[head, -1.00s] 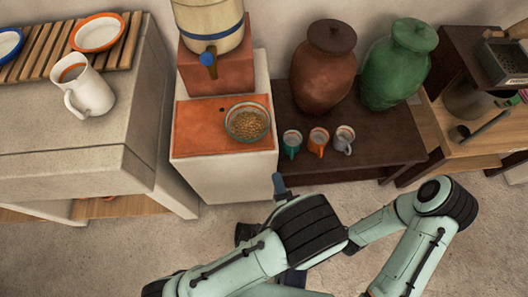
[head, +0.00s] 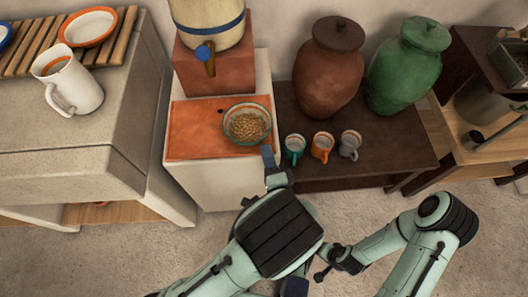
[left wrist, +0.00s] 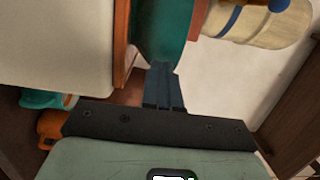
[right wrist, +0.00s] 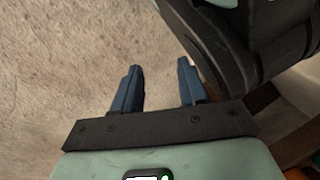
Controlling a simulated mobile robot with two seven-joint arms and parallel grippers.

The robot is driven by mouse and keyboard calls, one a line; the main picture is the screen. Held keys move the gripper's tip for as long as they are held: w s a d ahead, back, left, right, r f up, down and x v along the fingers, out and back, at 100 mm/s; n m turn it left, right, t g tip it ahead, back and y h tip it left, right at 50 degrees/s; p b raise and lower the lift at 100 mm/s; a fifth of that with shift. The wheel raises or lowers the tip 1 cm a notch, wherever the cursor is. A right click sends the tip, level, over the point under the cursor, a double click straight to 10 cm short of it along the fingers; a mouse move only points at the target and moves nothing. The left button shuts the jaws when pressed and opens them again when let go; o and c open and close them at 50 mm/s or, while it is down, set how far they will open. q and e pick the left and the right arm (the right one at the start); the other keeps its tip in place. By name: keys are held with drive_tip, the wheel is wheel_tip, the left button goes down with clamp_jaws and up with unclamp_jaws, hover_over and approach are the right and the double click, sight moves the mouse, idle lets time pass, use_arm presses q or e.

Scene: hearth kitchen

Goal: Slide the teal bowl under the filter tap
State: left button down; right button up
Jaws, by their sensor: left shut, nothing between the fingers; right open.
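The teal bowl (head: 246,108), filled with brown grains, sits at the right side of the orange counter top (head: 190,131). The filter tap (head: 205,53), blue with a brown spout, is on the pale filter crock (head: 206,18), behind and left of the bowl. My left gripper (head: 268,153) is shut and empty at the bowl's front right edge. In the left wrist view its fingertips (left wrist: 163,70) are right by the bowl's teal wall (left wrist: 165,30); I cannot tell whether they touch. My right gripper (right wrist: 157,75) is open and empty above the floor.
Teal, orange and grey mugs (head: 322,147) stand on the dark low table (head: 380,168) just right of the bowl. A brown jar (head: 328,75) and a green jar (head: 403,75) stand behind them. The orange top left of the bowl is clear.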

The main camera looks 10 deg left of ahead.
sight(247, 145)
use_arm(q)
drive_tip(key=shift+w+a, duration=0.2)
drive_tip(key=shift+a, duration=0.35)
use_arm(e)
drive_tip(key=shift+s+f, duration=0.3)
drive_tip(key=shift+s, duration=0.15)
use_arm(q)
drive_tip(key=a+p, duration=0.1)
drive_tip(key=w+a+p, duration=0.1)
drive_tip(key=a, duration=0.1)
drive_tip(key=a+p, duration=0.1)
drive_tip(key=a, duration=0.1)
drive_tip(key=shift+w+r, duration=0.25)
drive_tip(key=a, duration=0.1)
drive_tip(key=w+a+p, duration=0.1)
drive_tip(key=a, duration=0.1)
drive_tip(key=a+p, duration=0.1)
drive_tip(key=shift+w+a+f, duration=0.2)
drive_tip(key=shift+w+a, duration=0.15)
drive_tip(key=shift+a, duration=0.05)
drive_tip(key=shift+w+a, duration=0.1)
drive_tip(key=shift+a, duration=0.15)
drive_tip(key=shift+d+f, duration=0.1)
use_arm(e)
drive_tip(key=w+a+r+t, duration=0.1)
drive_tip(key=w+a+r, duration=0.1)
drive_tip(key=r, duration=0.5)
drive_tip(key=shift+w+a+r+y, duration=0.2)
drive_tip(key=shift+w+y, duration=0.1)
drive_tip(key=shift+w, duration=0.35)
